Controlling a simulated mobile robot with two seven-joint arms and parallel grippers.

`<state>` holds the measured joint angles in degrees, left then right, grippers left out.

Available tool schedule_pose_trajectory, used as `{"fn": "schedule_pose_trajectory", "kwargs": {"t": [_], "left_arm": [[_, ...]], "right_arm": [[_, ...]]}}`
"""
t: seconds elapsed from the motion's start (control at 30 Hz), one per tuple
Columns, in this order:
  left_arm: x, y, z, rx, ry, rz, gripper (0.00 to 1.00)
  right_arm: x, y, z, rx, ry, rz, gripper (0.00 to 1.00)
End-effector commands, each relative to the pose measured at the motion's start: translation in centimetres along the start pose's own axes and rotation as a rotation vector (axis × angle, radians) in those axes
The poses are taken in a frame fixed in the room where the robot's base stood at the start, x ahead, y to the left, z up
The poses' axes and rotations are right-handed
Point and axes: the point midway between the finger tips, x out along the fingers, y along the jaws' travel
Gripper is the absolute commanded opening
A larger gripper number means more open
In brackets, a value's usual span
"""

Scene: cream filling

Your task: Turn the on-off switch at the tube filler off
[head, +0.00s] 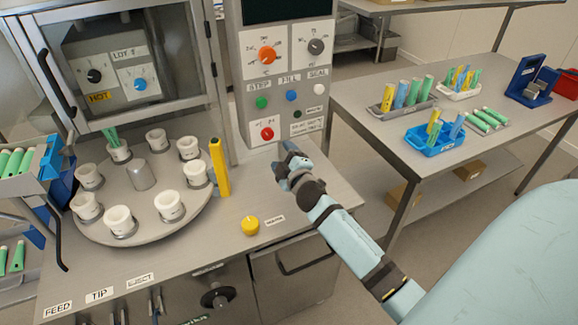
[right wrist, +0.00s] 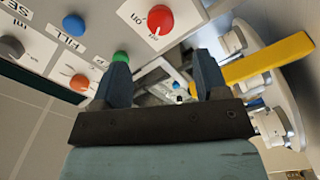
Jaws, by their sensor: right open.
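The on-off switch is a red round knob (head: 267,134) on a white plate, low on the tube filler's control panel (head: 241,104). In the right wrist view the red knob (right wrist: 159,19) shows near the top, beyond the fingertips, with "ON" lettering beside it and a white pointer mark. My right gripper (head: 287,153) is just below and to the right of the knob in the head view. Its two fingers (right wrist: 163,75) are apart with nothing between them, and it does not touch the knob. My left gripper is not in view.
Green (head: 261,102), blue (head: 291,95) and white buttons sit above the switch. A yellow upright bar (head: 219,168) and turntable (head: 152,229) with white cups are to its left. A yellow knob (head: 250,225) is on the front worktop. A side table (head: 375,88) with tube trays stands right.

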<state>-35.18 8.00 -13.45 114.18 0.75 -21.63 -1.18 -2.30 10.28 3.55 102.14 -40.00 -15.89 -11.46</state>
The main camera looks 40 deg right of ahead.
Motion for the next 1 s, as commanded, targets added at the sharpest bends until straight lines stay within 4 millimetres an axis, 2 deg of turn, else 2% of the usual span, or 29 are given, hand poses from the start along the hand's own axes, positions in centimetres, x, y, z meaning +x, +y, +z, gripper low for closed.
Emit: {"fn": "schedule_pose_trajectory", "kwargs": {"t": [0.1,0.23,0.87,0.93,1.0], "left_arm": [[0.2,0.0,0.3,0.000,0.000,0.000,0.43],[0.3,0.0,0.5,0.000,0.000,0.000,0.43],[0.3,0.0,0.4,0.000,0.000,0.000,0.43],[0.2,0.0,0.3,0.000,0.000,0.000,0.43],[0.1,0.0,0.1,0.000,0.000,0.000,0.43]], "right_arm": [[-2.1,-0.2,0.1,0.001,-0.001,-0.001,0.67],[-3.4,-0.1,0.0,0.001,-0.001,0.000,0.67],[-3.8,0.0,0.0,0.001,-0.001,0.000,0.67],[-4.1,-0.4,0.0,0.012,-0.001,-0.012,0.67],[-5.2,-1.7,-0.1,0.049,-0.002,-0.049,0.67]]}}
